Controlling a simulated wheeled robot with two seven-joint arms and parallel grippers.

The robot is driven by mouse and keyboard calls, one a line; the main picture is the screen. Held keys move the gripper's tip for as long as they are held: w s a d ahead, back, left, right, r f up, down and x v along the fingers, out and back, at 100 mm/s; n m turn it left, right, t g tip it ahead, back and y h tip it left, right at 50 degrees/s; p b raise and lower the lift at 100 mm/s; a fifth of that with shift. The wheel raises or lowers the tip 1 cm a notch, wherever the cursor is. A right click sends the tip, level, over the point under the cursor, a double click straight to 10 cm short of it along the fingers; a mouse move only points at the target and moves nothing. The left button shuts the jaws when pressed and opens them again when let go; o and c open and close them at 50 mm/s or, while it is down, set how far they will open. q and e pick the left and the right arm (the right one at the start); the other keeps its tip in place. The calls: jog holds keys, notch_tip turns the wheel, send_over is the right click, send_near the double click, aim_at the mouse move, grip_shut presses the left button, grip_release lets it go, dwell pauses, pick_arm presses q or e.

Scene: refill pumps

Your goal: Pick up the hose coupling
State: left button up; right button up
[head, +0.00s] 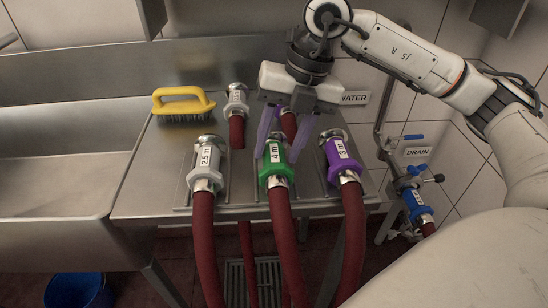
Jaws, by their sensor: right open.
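Hose couplings with red hoses lie on a steel drainboard (145,190). In front are a white one marked 2.5 m (206,165), a green one marked 4 m (275,165) and a purple one marked 3 m (342,160). A smaller white coupling (236,103) lies further back; its label is too small to read surely. My right gripper (278,155) points down, open, its purple see-through fingers at either side of the green coupling's upper part. I cannot tell whether they touch it. Another red hose (289,126) behind the fingers is mostly hidden. My left gripper is not in view.
A yellow-handled brush (183,104) lies at the back left, beside the sink basin (60,170). A WATER sign (354,98) is on the wall. A blue coupling (417,203) hangs by the DRAIN sign (417,152). A blue bucket (78,290) stands on the floor.

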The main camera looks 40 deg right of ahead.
jog(key=shift+w+a+f, duration=0.1)
jog(key=shift+f, duration=0.45)
grip_shut()
jog(key=shift+w+r, duration=0.1)
jog(key=shift+r, duration=0.05)
